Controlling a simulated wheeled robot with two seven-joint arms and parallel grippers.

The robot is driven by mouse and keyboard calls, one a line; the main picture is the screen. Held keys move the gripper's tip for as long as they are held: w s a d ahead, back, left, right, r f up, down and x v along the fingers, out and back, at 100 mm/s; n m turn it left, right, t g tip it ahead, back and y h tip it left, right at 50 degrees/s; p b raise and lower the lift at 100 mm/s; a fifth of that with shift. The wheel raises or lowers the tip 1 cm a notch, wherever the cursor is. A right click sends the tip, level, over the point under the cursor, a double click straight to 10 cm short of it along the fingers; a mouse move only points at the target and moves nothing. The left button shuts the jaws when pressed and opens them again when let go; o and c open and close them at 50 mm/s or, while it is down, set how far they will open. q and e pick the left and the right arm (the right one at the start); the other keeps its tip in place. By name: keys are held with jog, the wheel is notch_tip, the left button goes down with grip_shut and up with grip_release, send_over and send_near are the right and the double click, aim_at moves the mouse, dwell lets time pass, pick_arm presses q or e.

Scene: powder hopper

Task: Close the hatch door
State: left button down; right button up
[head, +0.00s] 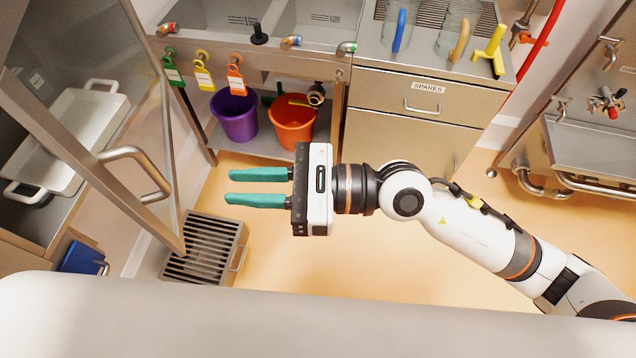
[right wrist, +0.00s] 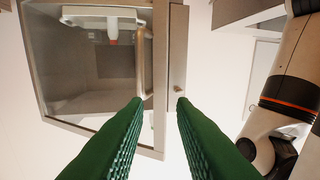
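The hatch door (head: 158,220), a metal frame with a glass pane, stands swung out at an angle on the left of the head view. Its bar handle (head: 138,172) faces the room. The door (right wrist: 160,70) and the upright handle (right wrist: 141,60) also show in the right wrist view, beyond the fingers. My right gripper (head: 229,187) has teal fingers held apart with nothing between them. In the head view it is to the right of the handle, apart from it. In the right wrist view (right wrist: 160,102) the fingers point towards the door's handle side. My left gripper is not in view.
A white tray (head: 65,135) shows behind the door. A slatted metal box (head: 205,250) is on the floor below it. A sink bench with purple (head: 234,115) and orange (head: 292,122) buckets and a spares cabinet (head: 412,130) stand behind. Floor around my gripper is clear.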

jog(key=d+b, duration=0.5)
jog(key=d, duration=0.5)
jog(key=shift+w+b, duration=0.35)
jog(key=shift+b, duration=0.05)
